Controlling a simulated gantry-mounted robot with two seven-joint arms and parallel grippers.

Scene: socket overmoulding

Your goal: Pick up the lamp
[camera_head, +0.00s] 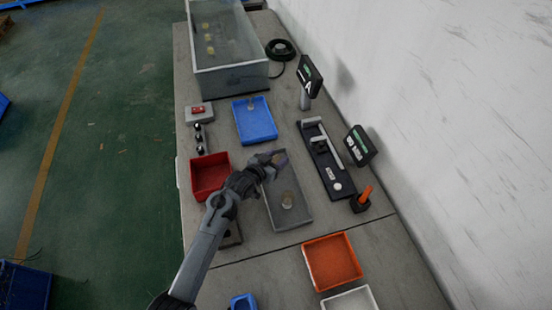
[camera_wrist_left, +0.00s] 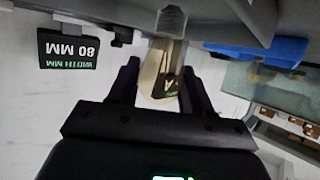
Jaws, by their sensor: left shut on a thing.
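My left gripper (camera_head: 278,158) is over the back end of the grey tray (camera_head: 271,215). In the left wrist view, a pale, partly see-through piece (camera_wrist_left: 152,72), apparently the lamp, sits between the dark fingers of my left gripper (camera_wrist_left: 158,75). The gripper is shut on it. The fingers hide part of its outline, and in the head view it is too small to make out. My right gripper is not in view.
A red tray (camera_head: 197,188) lies left of the gripper, a blue tray (camera_head: 241,127) behind it, an orange tray (camera_head: 318,282) nearer. A black fixture (camera_head: 338,182) and display screens (camera_head: 360,145) stand at right by the wall. A clear tank (camera_head: 233,78) is at the back.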

